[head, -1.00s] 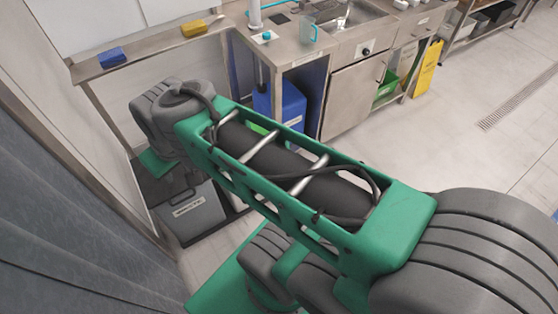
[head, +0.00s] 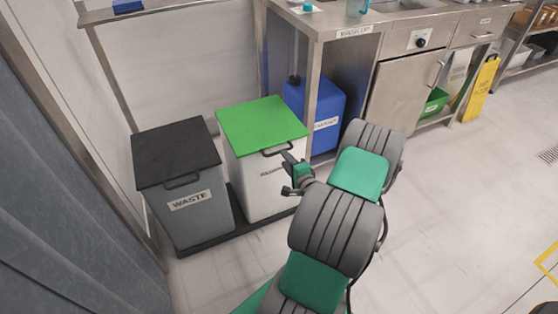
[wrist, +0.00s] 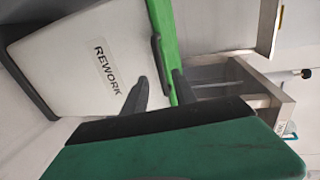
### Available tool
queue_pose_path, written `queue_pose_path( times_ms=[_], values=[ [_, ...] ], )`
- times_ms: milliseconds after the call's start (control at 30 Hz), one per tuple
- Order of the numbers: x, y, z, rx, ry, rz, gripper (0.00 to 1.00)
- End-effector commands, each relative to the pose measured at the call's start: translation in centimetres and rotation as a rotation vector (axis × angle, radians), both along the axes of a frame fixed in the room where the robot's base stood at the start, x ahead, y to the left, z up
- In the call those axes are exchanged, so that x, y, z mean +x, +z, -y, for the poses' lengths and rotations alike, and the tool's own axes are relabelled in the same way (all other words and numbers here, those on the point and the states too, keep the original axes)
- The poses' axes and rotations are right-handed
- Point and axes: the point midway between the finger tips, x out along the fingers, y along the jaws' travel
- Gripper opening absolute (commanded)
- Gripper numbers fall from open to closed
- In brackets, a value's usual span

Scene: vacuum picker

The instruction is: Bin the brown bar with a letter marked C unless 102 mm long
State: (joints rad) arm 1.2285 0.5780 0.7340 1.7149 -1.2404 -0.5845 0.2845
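No brown bar shows in either current view. The grey waste bin (head: 195,215), labelled WASTE, stands at the left with its dark lid (head: 175,150) shut. Right of it, a white bin (head: 265,195) has a shut green lid (head: 262,122) with a dark front handle (head: 278,151). The white bin's REWORK label is readable in the wrist view (wrist: 65,60). My gripper (head: 291,173) is at the front right of the white bin, close to the lid handle.
A blue container (head: 315,105) stands under the steel bench, right of the white bin. A steel cabinet (head: 405,95), a green crate (head: 434,102) and a yellow floor sign (head: 481,88) are further right. Both bins share a dark base (head: 207,243). The floor in front is clear.

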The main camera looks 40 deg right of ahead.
Motion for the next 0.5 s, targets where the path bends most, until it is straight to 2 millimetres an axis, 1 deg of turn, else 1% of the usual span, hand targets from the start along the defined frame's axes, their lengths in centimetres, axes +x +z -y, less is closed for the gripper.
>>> queue_pose_path(
  times_ms=[33,100,233,333,500],
  values=[
    [1.1,-0.1,0.1,-0.004,0.007,0.002,0.33],
    [2.5,-0.5,0.5,-0.004,0.008,0.000,0.33],
    [4.6,-0.9,1.1,-0.004,0.008,-0.001,0.33],
    [5.6,-1.1,1.4,-0.004,0.006,-0.001,0.33],
    [5.9,-1.1,1.6,-0.003,0.004,-0.001,0.33]
  ],
)
